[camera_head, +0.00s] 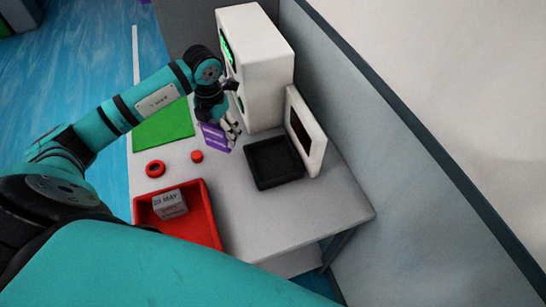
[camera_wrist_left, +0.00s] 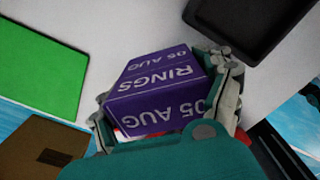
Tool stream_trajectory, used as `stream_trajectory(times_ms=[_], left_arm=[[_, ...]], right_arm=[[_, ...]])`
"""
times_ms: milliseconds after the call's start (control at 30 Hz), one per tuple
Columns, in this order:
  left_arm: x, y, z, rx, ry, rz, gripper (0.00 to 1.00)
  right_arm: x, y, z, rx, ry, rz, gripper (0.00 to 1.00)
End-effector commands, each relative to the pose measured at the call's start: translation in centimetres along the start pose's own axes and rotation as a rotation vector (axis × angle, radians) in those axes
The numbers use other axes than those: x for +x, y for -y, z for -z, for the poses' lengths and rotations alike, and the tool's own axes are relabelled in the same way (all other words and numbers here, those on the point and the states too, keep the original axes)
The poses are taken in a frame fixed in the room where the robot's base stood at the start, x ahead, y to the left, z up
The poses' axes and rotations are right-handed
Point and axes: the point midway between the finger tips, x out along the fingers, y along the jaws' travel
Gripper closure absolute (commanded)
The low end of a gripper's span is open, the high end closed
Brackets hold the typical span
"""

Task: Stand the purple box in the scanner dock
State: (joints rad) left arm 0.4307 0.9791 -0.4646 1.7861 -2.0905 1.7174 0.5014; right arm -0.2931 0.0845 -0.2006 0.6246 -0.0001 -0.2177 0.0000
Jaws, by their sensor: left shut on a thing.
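The purple box (camera_head: 214,136) is in my left gripper (camera_head: 229,127), held near the front of the white machine, left of the black tray. In the left wrist view the purple box (camera_wrist_left: 150,88) shows white lettering, "RINGS" and "05 AUG". The fingers of my left gripper (camera_wrist_left: 168,100) are shut on its two sides. The box looks tilted in the head view. A black square tray (camera_head: 280,181) with a raised rim, likely the scanner dock, stands empty before an upright white panel with a dark screen (camera_head: 302,135). My right gripper is not in view.
A tall white machine (camera_head: 262,75) stands behind the tray, against a grey partition (camera_head: 350,130). A red bin (camera_head: 209,220) holds a grey box (camera_head: 170,204). A green mat (camera_head: 165,128), a red ring (camera_head: 155,169) and a red button (camera_head: 197,156) are at left. The table's front right is clear.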

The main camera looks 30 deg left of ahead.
Motion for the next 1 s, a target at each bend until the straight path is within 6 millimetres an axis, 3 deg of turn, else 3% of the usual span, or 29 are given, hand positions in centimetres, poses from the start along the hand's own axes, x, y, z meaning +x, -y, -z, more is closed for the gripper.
stream_trajectory(times_ms=[300,500,767,1000], left_arm=[[0.1,8.4,-2.0,0.005,0.001,0.007,0.66],[0.7,12.4,-3.0,0.005,0.001,0.003,0.66],[1.0,14.8,-3.5,0.006,0.001,0.002,0.66],[4.4,14.5,-3.5,0.004,0.0,0.001,0.66]], right_arm=[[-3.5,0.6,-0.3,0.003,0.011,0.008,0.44],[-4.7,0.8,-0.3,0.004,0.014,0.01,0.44],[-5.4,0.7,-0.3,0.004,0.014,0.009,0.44],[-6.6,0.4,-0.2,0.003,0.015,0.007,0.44]])
